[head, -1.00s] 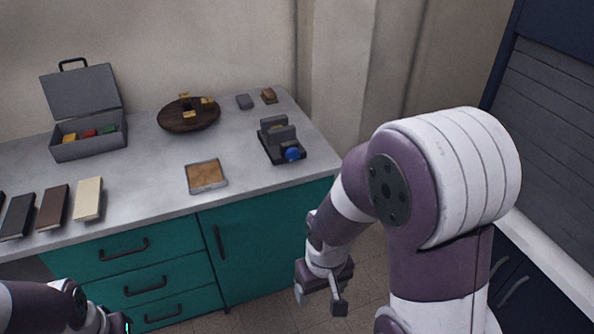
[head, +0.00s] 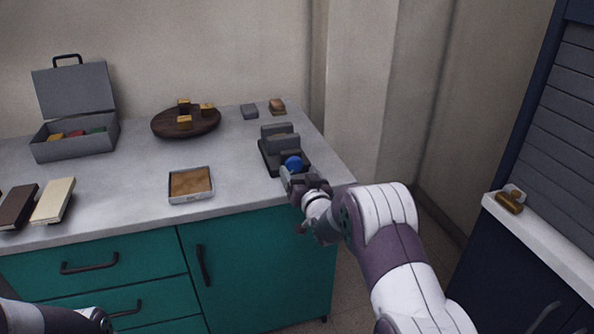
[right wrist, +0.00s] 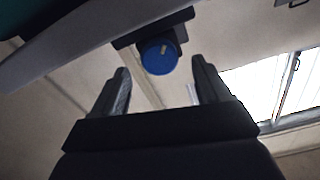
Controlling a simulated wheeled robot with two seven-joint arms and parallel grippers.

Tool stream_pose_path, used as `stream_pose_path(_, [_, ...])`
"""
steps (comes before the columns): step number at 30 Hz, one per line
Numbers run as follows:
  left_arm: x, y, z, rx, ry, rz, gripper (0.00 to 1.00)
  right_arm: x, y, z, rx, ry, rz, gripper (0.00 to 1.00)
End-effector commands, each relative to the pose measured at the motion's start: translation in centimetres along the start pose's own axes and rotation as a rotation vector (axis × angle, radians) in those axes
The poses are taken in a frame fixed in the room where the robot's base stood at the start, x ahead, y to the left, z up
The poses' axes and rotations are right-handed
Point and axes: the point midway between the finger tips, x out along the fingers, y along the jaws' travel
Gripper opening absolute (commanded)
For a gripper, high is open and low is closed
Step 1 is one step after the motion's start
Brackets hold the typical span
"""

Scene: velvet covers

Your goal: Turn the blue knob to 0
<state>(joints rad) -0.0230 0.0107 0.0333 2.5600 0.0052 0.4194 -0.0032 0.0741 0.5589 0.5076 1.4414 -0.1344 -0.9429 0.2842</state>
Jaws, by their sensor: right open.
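The blue knob (head: 293,163) is on the front of a dark grey device (head: 270,157) near the right end of the counter. In the right wrist view the knob (right wrist: 158,56) is a round blue disc with a pale mark near its upper right edge. My right gripper (head: 288,178) is just in front of the knob at the counter's front edge. In the right wrist view my right gripper (right wrist: 160,85) is open, its fingers apart, with the knob beyond and between the tips, not held. My left arm shows at the lower left, its gripper mostly cut off.
A square tray (head: 190,199) lies left of the device. A round wooden board (head: 160,124) with small blocks, an open grey box (head: 78,147) and flat books (head: 52,200) are farther left. A side cabinet stands at right.

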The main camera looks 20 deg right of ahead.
Motion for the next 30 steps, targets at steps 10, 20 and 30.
stream_pose_path(10, [0.3,0.0,0.0,0.000,0.000,0.000,0.43,3.1,0.0,0.0,0.000,-0.001,0.001,0.76])
stream_pose_path(20, [0.3,0.0,0.0,0.000,0.000,0.000,0.43,3.1,0.0,0.0,-0.001,-0.001,0.001,0.27])
stream_pose_path(30, [0.6,0.0,0.1,0.000,0.000,0.000,0.43,3.1,0.0,0.1,-0.030,-0.001,0.001,0.20])
